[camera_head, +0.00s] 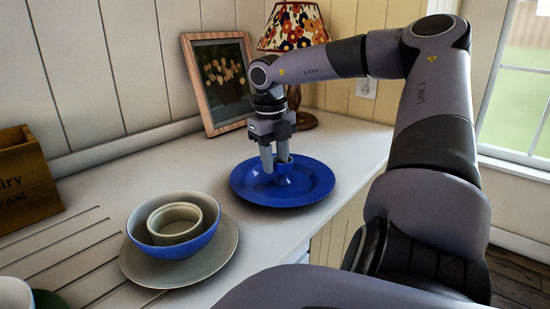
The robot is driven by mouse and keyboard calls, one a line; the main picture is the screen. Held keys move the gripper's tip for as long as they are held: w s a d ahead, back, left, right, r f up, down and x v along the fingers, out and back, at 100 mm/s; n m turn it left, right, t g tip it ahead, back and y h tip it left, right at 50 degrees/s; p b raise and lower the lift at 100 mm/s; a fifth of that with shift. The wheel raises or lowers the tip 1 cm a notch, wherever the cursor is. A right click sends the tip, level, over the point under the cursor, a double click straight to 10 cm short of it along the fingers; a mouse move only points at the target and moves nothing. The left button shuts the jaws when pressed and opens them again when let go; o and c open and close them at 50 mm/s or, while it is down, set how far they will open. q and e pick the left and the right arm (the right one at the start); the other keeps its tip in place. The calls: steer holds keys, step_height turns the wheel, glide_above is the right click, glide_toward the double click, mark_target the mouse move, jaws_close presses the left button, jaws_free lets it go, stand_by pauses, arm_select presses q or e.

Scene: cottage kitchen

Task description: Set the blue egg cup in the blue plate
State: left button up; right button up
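The blue plate (310,190) lies on the white counter near its right edge. The small blue egg cup (285,172) stands upright over the middle of the plate and seems to rest on it. My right gripper (275,160) points down at the egg cup from above. One finger is at the cup's mouth and the other is just outside its left side. The gap between the fingers is narrow, and I cannot tell whether they press on the cup's wall. My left gripper is not in view.
A grey plate (146,270) with a blue bowl (204,240) and a cream ramekin (174,222) stands front left. A wooden crate (25,180) is at far left. A picture frame (197,90) and a patterned lamp (294,28) stand behind the blue plate.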

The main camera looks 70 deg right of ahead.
steer(key=shift+r+p, duration=0.3)
steer(key=shift+r, duration=0.35)
step_height(320, 180, up, 11)
steer(key=a+p, duration=0.1)
steer(key=shift+w+r, duration=0.2)
steer(key=shift+w, duration=0.05)
